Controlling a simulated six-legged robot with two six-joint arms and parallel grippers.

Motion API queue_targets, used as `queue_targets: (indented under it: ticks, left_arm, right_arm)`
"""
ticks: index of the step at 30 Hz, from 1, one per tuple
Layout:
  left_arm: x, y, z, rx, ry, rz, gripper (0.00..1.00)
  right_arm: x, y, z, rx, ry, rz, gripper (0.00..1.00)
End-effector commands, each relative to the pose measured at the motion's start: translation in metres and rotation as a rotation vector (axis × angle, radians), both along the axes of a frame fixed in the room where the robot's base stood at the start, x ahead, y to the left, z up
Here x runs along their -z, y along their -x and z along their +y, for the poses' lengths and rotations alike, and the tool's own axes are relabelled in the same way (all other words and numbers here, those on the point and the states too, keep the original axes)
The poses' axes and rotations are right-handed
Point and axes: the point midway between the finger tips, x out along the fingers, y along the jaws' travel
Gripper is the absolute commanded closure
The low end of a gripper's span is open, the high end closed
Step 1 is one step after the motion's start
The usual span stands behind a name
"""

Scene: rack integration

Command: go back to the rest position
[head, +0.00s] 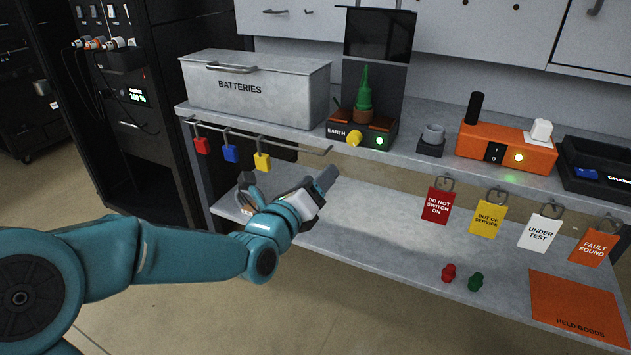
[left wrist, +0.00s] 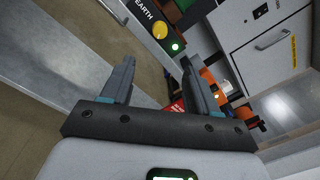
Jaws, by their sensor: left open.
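My left gripper (head: 324,184) is at the end of the teal arm that comes in from the left in the head view. It hangs in front of the bench, below the upper shelf edge. In the left wrist view its two fingers (left wrist: 157,85) stand apart with nothing between them. The EARTH unit (head: 361,132) with its yellow knob is on the upper shelf beyond the gripper; its knob and green light also show in the left wrist view (left wrist: 160,30). My right gripper shows in neither view.
Red, blue and yellow padlocks (head: 231,153) hang from a rail left of the gripper. Several tags (head: 486,217) hang at the right. A red and a green plug (head: 475,281) and an orange HELD GOODS mat (head: 577,305) lie on the lower shelf. A BATTERIES box (head: 290,98) stands above.

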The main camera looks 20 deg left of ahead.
Motion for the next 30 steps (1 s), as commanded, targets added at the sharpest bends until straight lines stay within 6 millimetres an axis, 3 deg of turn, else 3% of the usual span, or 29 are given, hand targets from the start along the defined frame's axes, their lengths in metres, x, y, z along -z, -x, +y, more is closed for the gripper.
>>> queue_targets:
  ticks: [14, 17, 20, 23, 24, 26, 30]
  left_arm:
    - [0.0, 0.001, 0.001, -0.001, 0.0, 0.0, 0.4]
    - [0.016, -0.002, 0.002, -0.004, 0.001, 0.031, 0.4]
    - [0.066, -0.008, -0.004, 0.01, 0.005, 0.127, 0.4]
    - [0.144, -0.003, -0.017, 0.034, 0.02, 0.288, 0.4]
    - [0.177, 0.005, -0.023, 0.041, 0.053, 0.369, 0.4]
    - [0.225, 0.02, -0.032, 0.039, 0.146, 0.495, 0.4]
    - [0.326, 0.077, -0.057, -0.052, 0.496, 0.823, 0.4]
  right_arm:
    - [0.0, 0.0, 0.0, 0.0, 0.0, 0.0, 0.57]
    - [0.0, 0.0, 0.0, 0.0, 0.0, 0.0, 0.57]
    - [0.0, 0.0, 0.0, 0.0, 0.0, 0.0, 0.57]
    - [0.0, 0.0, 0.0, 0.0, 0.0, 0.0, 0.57]
    - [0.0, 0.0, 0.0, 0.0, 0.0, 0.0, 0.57]
    - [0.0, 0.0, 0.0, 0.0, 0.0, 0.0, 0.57]
    - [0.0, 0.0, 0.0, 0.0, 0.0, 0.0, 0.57]
